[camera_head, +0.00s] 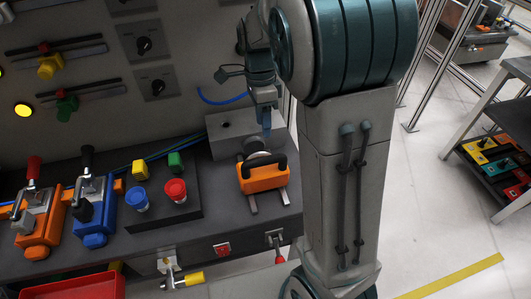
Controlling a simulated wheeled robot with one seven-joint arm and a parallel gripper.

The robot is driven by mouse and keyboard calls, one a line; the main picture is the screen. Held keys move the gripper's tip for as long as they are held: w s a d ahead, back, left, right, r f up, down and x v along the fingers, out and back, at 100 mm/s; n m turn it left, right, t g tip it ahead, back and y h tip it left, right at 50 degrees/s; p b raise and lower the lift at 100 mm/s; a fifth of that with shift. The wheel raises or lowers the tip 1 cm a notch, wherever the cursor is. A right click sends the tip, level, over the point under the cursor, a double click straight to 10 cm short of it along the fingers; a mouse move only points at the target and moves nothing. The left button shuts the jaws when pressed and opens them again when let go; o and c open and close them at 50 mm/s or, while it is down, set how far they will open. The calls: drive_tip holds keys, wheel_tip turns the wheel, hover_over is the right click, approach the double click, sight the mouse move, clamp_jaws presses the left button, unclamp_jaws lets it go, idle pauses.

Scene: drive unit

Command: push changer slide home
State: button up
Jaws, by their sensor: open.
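The changer slide is an orange block (265,182) with a black arched handle (270,165). It sits on two short metal rails (253,203) on the dark bench, with the rail ends showing in front of it. Right behind it stands a grey housing (222,143), with a round metal part (257,156) between the two. I cannot tell whether the slide touches the housing. My gripper (267,130) points down in front of the housing, above and behind the handle, apparently apart from it. It is open, and nothing shows between its fingers. My arm partly hides the housing.
A dark plate with blue and red round knobs (174,190) and yellow and green blocks lies left of the slide. Blue and orange clamps (93,210) stand farther left. A wall panel with sliders and dials (143,45) rises behind. Open floor (430,200) lies to the right.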

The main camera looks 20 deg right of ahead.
sight(266, 157)
drive_tip(key=f, duration=0.3)
drive_tip(key=s+f, duration=0.1)
drive_tip(key=f, duration=0.3)
drive_tip(key=s+f, duration=0.1)
drive_tip(key=f, duration=0.3)
drive_tip(key=shift+s+p, duration=0.15)
drive_tip(key=shift+p, duration=0.15)
